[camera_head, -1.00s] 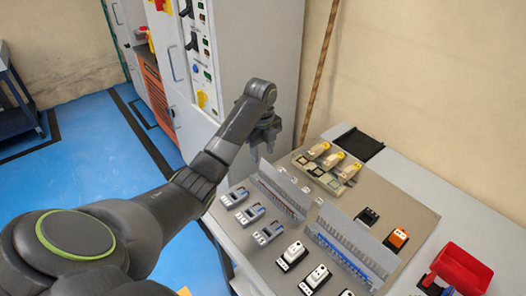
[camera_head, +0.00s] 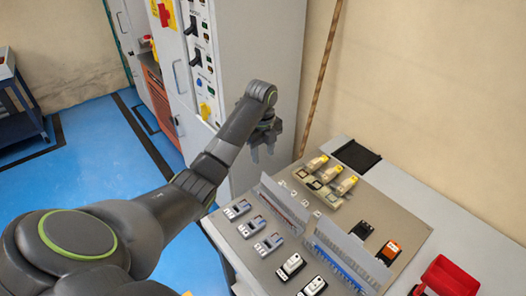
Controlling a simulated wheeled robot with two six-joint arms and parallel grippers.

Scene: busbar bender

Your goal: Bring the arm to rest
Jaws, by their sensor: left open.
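My left arm reaches in from the lower left, dark grey with green rings. Its gripper (camera_head: 263,150) hangs at the arm's end with the fingers pointing down. The fingers are apart and nothing shows between them. It is above the far left edge of the panel board (camera_head: 245,264), in front of the grey cabinet, touching nothing that I can see. My right gripper is not in view.
A grey cabinet (camera_head: 262,45) with switches stands behind the gripper. The board carries several breakers (camera_head: 237,209), terminal rows (camera_head: 340,252) and yellow-topped parts (camera_head: 318,162). A black tray (camera_head: 356,155) and a red bin (camera_head: 450,279) sit on the table. Blue floor (camera_head: 95,165) is clear at left.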

